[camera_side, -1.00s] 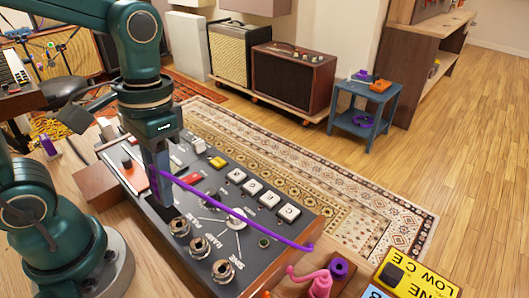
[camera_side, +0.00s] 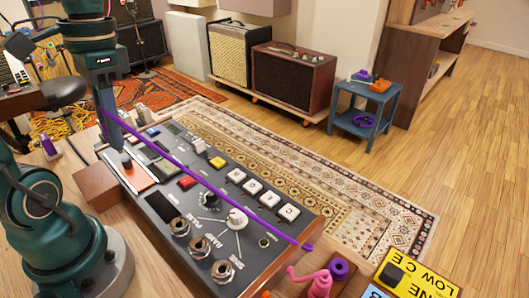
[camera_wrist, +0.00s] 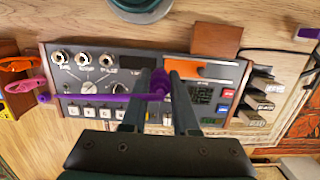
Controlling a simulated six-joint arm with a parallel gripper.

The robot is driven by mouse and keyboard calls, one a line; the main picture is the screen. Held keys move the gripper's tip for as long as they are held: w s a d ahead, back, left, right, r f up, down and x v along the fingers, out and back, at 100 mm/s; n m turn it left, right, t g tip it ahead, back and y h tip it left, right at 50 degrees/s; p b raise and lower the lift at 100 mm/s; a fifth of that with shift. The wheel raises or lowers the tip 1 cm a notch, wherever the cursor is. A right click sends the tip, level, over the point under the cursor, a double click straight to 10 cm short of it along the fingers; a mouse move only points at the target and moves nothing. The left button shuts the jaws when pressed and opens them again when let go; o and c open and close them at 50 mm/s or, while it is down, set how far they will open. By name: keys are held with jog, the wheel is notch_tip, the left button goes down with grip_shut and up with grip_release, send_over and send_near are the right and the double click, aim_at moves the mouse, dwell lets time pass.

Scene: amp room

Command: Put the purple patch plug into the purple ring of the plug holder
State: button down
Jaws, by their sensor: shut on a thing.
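My gripper (camera_side: 110,128) is shut on the purple patch plug (camera_wrist: 158,82), which shows between the fingertips (camera_wrist: 160,76) in the wrist view. In the side view the fingers hide most of the plug. Its purple cable (camera_side: 205,183) runs in a nearly straight line over the console to the front right. The plug holder is a wooden block at the bottom edge, partly cut off, with a purple ring (camera_side: 338,268) and a pink plug (camera_side: 312,281) at it. The gripper is far from the ring, above the console's far left end. The pink plug shows at the wrist view's left edge (camera_wrist: 25,85).
The grey console (camera_side: 190,190) with knobs, sockets and buttons lies below the cable. A wooden block (camera_side: 97,187) sits at its left side. A yellow pedal (camera_side: 415,278) stands right of the holder. Another small purple item (camera_side: 48,146) stands at the left.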

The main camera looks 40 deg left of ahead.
jog(key=w+d+n, duration=0.4)
jog(key=w+n, duration=0.1)
jog(key=w, duration=0.5)
jog(key=n+t+h, duration=0.1)
jog(key=n, duration=1.2)
send_over(342, 270)
notch_tip(342, 270, down, 8)
jog(key=r, duration=0.1)
jog(key=shift+w+a+f, duration=0.1)
jog(key=shift+a+f, duration=0.1)
jog(key=shift+f, duration=0.95)
jog(key=shift+w+a+f, duration=0.1)
jog(key=shift+a+f, duration=0.05)
jog(key=shift+f, duration=1)
jog(key=shift+f, duration=1.5)
jog(key=c, duration=0.6)
grip_release()
